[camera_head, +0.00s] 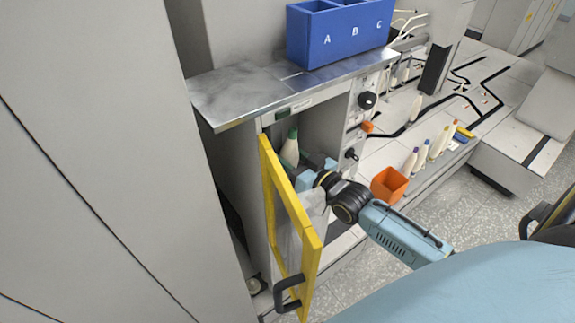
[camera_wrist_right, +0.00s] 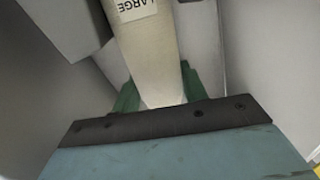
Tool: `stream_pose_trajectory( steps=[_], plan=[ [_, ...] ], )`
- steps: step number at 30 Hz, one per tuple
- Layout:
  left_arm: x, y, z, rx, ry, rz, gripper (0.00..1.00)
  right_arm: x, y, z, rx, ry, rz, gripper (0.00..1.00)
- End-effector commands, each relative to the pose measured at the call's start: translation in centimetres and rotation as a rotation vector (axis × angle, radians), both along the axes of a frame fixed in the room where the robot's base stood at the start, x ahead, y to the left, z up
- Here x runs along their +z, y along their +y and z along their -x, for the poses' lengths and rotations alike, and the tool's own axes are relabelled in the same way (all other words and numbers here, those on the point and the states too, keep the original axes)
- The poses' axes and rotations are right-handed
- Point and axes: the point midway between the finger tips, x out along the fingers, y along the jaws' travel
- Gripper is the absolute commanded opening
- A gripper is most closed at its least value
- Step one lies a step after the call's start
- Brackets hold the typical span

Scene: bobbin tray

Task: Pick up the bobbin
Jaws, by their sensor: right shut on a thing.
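The bobbin (camera_head: 289,153) stands inside the open cabinet, pale with a green upper part in the head view. In the right wrist view the bobbin (camera_wrist_right: 148,50) is a beige cylinder with a label reading "LARGE". My right gripper (camera_head: 304,163) reaches into the cabinet and is shut on the bobbin. The gripper body hides the near end of the bobbin in the wrist view, and green parts show on both sides of it. I cannot tell whether the bobbin touches the cabinet floor. My left gripper is not in view.
The yellow-framed door (camera_head: 311,245) stands open close beside my right arm. A metal worktop (camera_head: 240,95) lies above the cabinet and carries a blue bin (camera_head: 335,40) marked A, B, C. An orange container (camera_head: 389,185) and several other bobbins (camera_head: 434,142) stand to the right.

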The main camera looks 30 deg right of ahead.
Motion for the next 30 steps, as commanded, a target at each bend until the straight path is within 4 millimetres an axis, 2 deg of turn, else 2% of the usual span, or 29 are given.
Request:
stream_pose_trajectory(
  steps=[3,14,20,26,30],
  plan=[
    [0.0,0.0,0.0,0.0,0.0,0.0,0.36,0.0,0.0,0.0,0.0,-0.001,0.0,0.18],
    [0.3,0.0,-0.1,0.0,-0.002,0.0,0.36,0.8,-0.1,0.3,0.0,-0.002,0.001,0.18],
    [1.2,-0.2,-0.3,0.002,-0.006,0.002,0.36,3.5,-0.1,0.4,0.0,-0.004,-0.001,0.18],
    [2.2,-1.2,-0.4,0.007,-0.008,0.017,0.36,7.5,-0.2,0.4,0.0,-0.005,0.0,0.18],
    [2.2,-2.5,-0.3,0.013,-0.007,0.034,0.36,6.9,-1.1,2.8,0.0,0.005,0.002,0.18]
  ],
)
